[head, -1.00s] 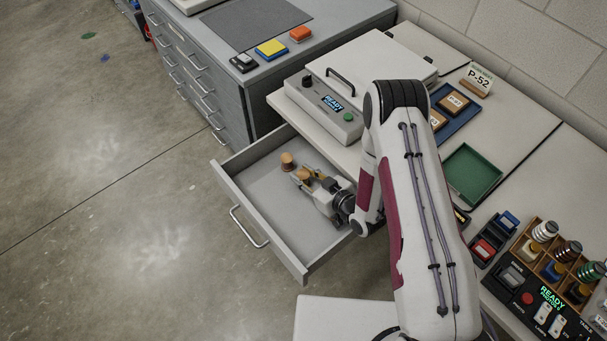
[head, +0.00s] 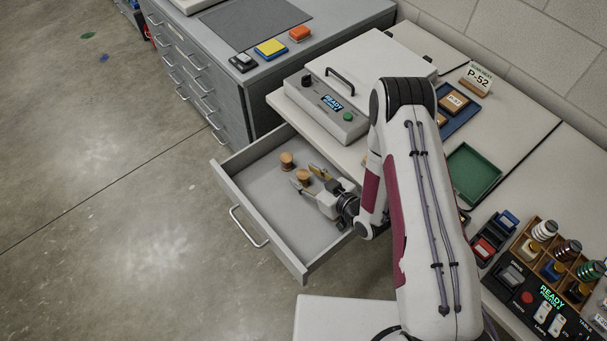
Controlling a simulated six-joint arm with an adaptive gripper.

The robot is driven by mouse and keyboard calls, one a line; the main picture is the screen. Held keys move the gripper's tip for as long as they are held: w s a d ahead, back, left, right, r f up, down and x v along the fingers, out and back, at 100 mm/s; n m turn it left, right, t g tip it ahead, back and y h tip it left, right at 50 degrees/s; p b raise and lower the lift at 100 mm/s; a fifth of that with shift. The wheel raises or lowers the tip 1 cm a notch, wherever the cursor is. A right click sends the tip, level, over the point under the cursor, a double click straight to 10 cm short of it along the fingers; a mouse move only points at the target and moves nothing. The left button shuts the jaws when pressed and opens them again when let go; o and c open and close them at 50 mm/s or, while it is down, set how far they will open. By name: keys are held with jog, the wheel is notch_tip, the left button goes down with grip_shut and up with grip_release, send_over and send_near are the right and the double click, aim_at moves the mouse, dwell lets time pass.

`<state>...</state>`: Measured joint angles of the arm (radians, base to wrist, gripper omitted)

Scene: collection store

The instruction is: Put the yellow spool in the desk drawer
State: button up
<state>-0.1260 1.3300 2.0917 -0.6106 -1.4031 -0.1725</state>
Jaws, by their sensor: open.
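The desk drawer (head: 231,184) is pulled open below the tabletop, with its front towards the left. Two small spools in tan to orange-brown tones stand upright in it. The farther spool (head: 287,161) is clear of my gripper. The nearer spool (head: 304,177) has a yellowish-tan top and stands just in front of my gripper's fingertips. My gripper (head: 306,178) is open, low inside the drawer, with its fingers pointing left towards the nearer spool. Whether the fingers touch this spool is too small to tell.
The drawer's front panel and handle (head: 247,228) edge the space on the left. A white device (head: 325,107) stands on the tabletop above. A green tray (head: 473,173) and a wooden rack (head: 545,267) of several coloured spools are at the right. The drawer's front part is free.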

jog(key=shift+s+d+r, duration=0.2)
jog(key=shift+s+d, duration=0.2)
jog(key=shift+r, duration=0.4)
notch_tip(320, 180, up, 6)
jog(key=shift+r, duration=0.15)
jog(key=shift+r, duration=0.1)
dwell(0.6)
